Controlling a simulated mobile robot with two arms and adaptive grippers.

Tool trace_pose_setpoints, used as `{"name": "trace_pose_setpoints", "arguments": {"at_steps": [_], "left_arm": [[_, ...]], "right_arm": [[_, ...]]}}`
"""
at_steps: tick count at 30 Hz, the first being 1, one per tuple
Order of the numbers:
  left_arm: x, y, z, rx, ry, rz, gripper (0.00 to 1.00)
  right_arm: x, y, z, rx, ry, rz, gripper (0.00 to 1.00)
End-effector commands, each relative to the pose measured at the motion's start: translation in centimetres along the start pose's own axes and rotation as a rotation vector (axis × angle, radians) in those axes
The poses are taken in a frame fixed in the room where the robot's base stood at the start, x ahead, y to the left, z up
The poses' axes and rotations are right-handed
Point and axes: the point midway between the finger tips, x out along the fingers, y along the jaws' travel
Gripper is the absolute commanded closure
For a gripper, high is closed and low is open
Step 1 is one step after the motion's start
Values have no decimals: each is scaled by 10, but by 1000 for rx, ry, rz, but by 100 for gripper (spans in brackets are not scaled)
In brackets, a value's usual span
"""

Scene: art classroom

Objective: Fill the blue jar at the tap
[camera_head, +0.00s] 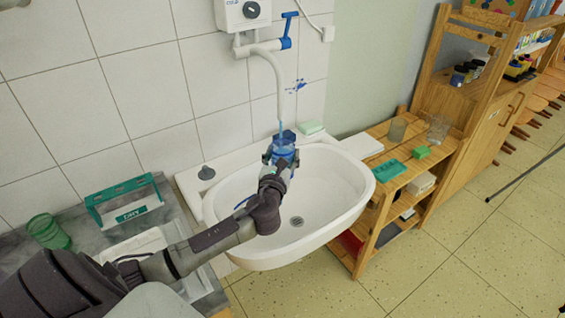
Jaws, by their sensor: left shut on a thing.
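The blue jar (284,146) is upright over the back of the white sink (345,190). My left gripper (280,160) is shut on it, with the arm reaching in from the lower left. The tap's white spout (279,95) curves down and ends just above the jar. A thin blue streak, like water, runs from the spout's end to the jar. The tap's blue handle (287,30) is above, on the wall. The water level inside the jar cannot be made out. My right gripper is out of view.
A green-and-white caddy (125,203) and a green glass (48,232) are on the grey counter at left. Floor is open at lower right.

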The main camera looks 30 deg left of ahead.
Motion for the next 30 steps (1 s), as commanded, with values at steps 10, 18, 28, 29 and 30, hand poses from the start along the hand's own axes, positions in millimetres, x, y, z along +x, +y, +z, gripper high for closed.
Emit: {"name": "trace_pose_setpoints", "arguments": {"at_steps": [10, 18, 28, 29, 30], "left_arm": [[0, 0, 1, 0, -2, 0, 71], [-9, -2, 2, 0, 1, -1, 71], [-35, -9, 1, -1, 1, -1, 71], [-37, -10, 1, -1, 1, -1, 71], [-40, -11, 2, 0, 0, -1, 71]], "right_arm": [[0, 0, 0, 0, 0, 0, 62], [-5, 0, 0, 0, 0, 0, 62], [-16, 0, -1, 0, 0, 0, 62], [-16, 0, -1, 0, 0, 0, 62], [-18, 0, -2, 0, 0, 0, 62]]}}
